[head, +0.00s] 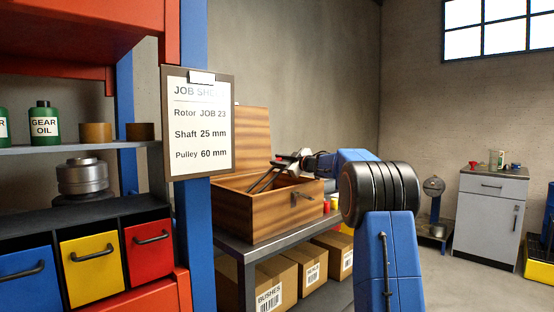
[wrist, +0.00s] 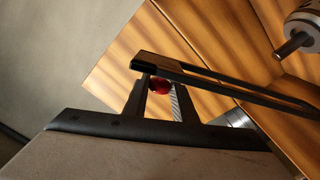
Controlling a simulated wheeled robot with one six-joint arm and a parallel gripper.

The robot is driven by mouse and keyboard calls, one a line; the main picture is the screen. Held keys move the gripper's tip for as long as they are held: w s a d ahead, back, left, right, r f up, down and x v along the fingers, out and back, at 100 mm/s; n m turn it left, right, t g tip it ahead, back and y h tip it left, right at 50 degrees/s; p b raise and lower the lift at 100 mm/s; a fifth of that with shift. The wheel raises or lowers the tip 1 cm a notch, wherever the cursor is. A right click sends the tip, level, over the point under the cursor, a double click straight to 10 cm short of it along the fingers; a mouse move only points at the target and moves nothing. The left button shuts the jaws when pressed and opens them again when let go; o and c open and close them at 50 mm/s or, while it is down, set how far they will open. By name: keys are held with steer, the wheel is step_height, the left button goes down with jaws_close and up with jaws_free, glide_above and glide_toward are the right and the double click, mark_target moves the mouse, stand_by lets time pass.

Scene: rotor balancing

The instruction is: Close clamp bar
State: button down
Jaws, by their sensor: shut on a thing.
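The clamp bar (wrist: 225,82) is a long dark bar crossing the wrist view from the centre to the right edge. A round red knob (wrist: 159,85) shows beside its left end. My gripper (wrist: 160,98) has its two dark fingers on either side of the knob and is shut on it; the fingertips are partly hidden by the bar. In the head view my gripper (head: 290,160) is over the open wooden chest (head: 249,213), with dark bars (head: 264,181) slanting below it. The exact contact is too small to tell there.
A metal cylinder with a stub shaft (wrist: 301,32) is at the upper right of the wrist view. The chest stands on a grey bench (head: 262,247) with cardboard boxes (head: 275,283) below. A job sheet (head: 200,140) hangs on the post at left.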

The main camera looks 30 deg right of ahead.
steer(key=c, duration=1.5)
jaws_free()
steer(key=v, duration=1.7)
steer(key=shift+s+d, duration=0.1)
steer(key=shift+s, duration=0.05)
steer(key=s+a+r+m+h, duration=0.1)
steer(key=s+a+m+h, duration=0.7)
steer(key=s+h, duration=0.1)
steer(key=s+a+f+m+g+y, duration=0.1)
steer(key=s+a+f+g, duration=0.3)
steer(key=s+a+f, duration=0.3)
steer(key=s+a+f+m+g+y, duration=0.1)
steer(key=s+a+f+g, duration=0.3)
steer(key=s+f, duration=1.2)
steer(key=s+a+f+m+g+y, duration=0.1)
steer(key=s+a+f+g, duration=0.3)
steer(key=s+a+f, duration=0.7)
steer(key=shift+s+f, duration=0.15)
steer(key=shift+s, duration=1.65)
steer(key=shift+s+f, duration=0.15)
steer(key=shift+s, duration=1.65)
